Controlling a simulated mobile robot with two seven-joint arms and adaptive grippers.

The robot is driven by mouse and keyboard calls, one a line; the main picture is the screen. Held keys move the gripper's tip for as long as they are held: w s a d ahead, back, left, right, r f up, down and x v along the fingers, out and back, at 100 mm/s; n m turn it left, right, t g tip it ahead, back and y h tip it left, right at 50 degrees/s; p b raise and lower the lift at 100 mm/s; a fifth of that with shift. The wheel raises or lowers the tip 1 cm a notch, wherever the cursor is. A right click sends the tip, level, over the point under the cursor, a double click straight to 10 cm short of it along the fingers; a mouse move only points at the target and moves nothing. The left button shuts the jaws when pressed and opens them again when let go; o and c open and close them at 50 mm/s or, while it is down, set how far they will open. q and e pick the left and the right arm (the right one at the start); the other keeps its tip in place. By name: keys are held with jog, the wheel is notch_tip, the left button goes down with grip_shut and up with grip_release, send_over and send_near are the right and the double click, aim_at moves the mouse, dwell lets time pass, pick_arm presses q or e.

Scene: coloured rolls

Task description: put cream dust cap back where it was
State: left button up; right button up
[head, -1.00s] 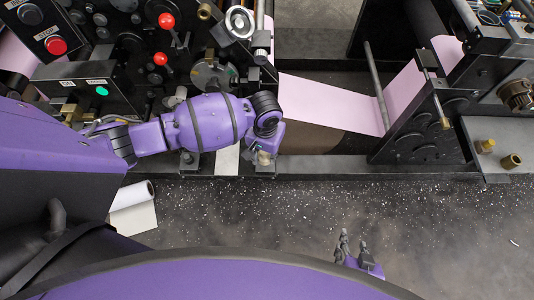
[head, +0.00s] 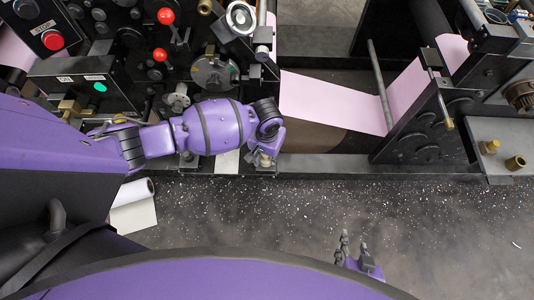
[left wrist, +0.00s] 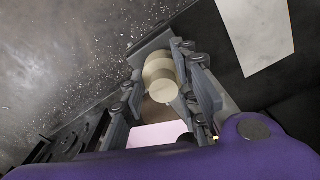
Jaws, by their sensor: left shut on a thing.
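The cream dust cap (left wrist: 162,82) is a stepped, rounded piece between the fingers of my left gripper (left wrist: 168,90) in the left wrist view. The fingers are shut on its sides. In the head view my left gripper (head: 265,160) is at the front rail of the machine, and the cap in it is small and mostly covered by the gripper. I cannot tell whether the cap touches the machine. My right gripper (head: 355,244) is over the floor at the lower right, fingers apart and empty.
The black machine (head: 130,60) with red knobs and buttons lies along the back. A pink web (head: 330,98) runs to the right-hand frame. Two brass pegs (head: 514,162) stand at the right.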

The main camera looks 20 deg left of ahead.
pick_arm(q)
jog(key=shift+f, duration=0.15)
jog(key=o, duration=1)
